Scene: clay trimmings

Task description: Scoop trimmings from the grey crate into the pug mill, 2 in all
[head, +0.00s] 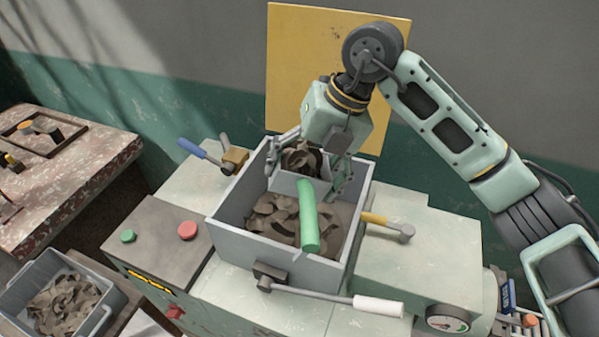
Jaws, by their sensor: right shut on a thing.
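The grey crate (103,318) is at the lower left, with brown-grey trimmings (66,304) inside. The pug mill (420,262) fills the middle. Its square grey hopper (232,232) is open at the top and has trimmings (272,218) spread over its bottom. My right gripper (318,164) reaches down over the back of the hopper, its fingers on either side of a grey scoop (292,184). It is shut on the scoop. Trimmings lie in the scoop, and its green handle (308,215) points towards the front of the hopper. My left gripper is out of view.
A lever with a white grip (378,307) crosses the hopper's front. Blue-handled (192,148) and yellow-handled (374,218) levers flank it. A worn table (75,140) with a dark tray stands left. A yellow board (290,60) is behind.

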